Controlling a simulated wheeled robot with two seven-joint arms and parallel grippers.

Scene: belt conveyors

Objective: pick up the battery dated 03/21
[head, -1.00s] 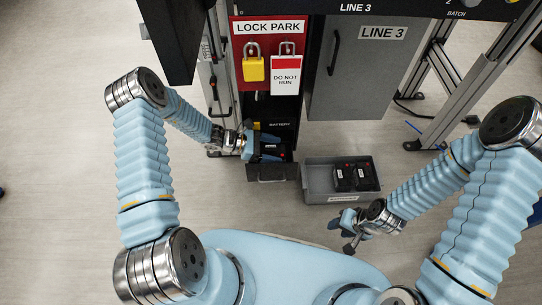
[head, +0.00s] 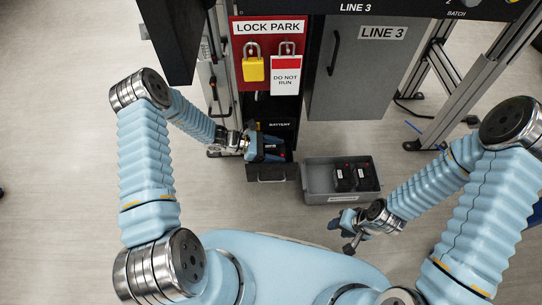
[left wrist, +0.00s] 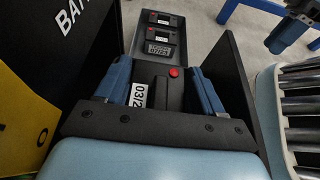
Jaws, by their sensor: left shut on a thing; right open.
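My left gripper (head: 272,149) is at the open black drawer under the red lock board. It is shut on a black battery, which in the left wrist view (left wrist: 160,88) sits between the two blue fingers. This battery has a red button on top and a white label reading "03/2"; the last digit is hidden. Two more black batteries, the left one (head: 342,180) and the right one (head: 365,176), stand in a grey bin. In the left wrist view one bin label seems to read 07/23. My right gripper (head: 352,232) is open and empty, left of its wrist, in front of the bin.
The drawer (head: 265,178) has walls close on both sides of my left fingers. The grey bin (head: 330,196) stands on the floor to its right. A yellow padlock (head: 253,68) and a "DO NOT RUN" tag (head: 285,78) hang above. A grey cabinet door (head: 355,85) is behind the bin.

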